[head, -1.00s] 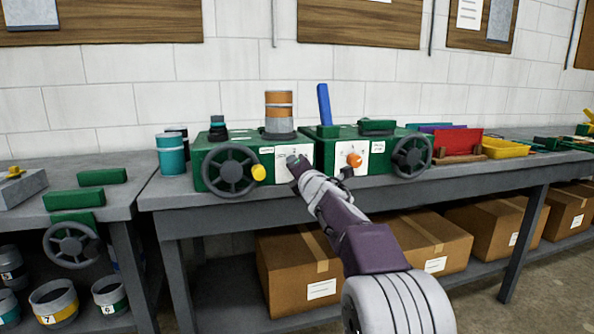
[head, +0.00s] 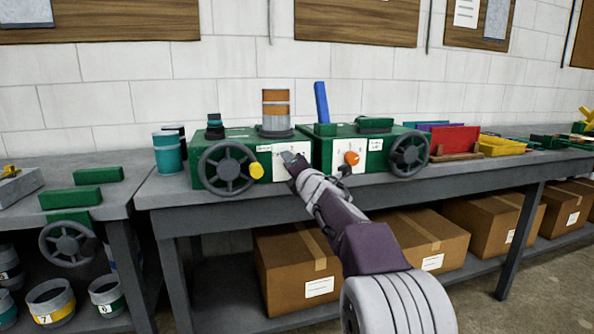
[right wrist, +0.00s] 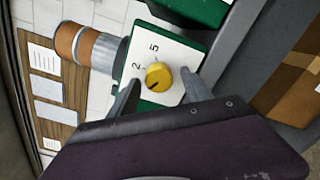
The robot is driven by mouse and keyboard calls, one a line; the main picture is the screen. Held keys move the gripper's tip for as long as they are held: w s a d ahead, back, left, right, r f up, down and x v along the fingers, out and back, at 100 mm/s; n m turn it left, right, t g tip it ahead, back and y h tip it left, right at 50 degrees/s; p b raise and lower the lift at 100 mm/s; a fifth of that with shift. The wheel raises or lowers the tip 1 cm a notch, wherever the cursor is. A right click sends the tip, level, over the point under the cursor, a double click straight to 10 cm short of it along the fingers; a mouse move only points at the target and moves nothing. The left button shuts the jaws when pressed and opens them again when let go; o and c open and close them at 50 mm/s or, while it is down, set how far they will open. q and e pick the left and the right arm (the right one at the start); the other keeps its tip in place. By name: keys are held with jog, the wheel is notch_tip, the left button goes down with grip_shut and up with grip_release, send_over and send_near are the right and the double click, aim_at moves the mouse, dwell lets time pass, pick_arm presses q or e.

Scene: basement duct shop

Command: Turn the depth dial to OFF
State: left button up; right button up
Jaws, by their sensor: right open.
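A round yellow dial (right wrist: 159,77) sits on a white plate (right wrist: 180,62) in the right wrist view. The plate carries the marks 2 and 5; I cannot make out an OFF mark. A dark pointer line on the dial points toward the lower left of that view. My right gripper (right wrist: 160,81) is open, with one finger on each side of the dial; I cannot tell whether they touch it. In the head view my right gripper (head: 290,162) is at the front plate of the left green machine (head: 235,148) and hides the dial. My left gripper is not in view.
A handwheel (head: 227,167) with a yellow knob (head: 256,170) is just left of my gripper. An orange dial (head: 351,158) and another handwheel (head: 409,154) are on the machine to the right. The grey bench (head: 330,194) has cardboard boxes (head: 295,270) below.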

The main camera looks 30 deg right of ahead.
jog(key=v, duration=0.8)
jog(key=shift+s, duration=0.3)
jog(key=shift+a, duration=0.1)
jog(key=w+a+f+g+y+p, duration=0.1)
jog(key=w+a+f+g+y, duration=0.15)
jog(key=a+f, duration=0.65)
jog(key=s+a+f+m+g+y, duration=0.1)
jog(key=s+a+f+m+g, duration=0.15)
jog(key=f, duration=0.45)
jog(key=s+a+f+m+g, duration=0.1)
jog(key=a+f+m, duration=0.15)
jog(key=f, duration=0.45)
jog(key=s+a+f+m+g+y+p, duration=0.15)
jog(key=s+f+m+g, duration=0.35)
jog(key=s+f+m, duration=0.55)
jog(key=s+a+f+m+g, duration=0.2)
jog(key=s+f+m+g, duration=0.45)
jog(key=s, duration=0.65)
notch_tip(320, 180, up, 37)
jog(key=t+p, duration=0.1)
jog(key=p, duration=3.6)
jog(key=shift+w+p, duration=0.25)
jog(key=shift+p, duration=0.05)
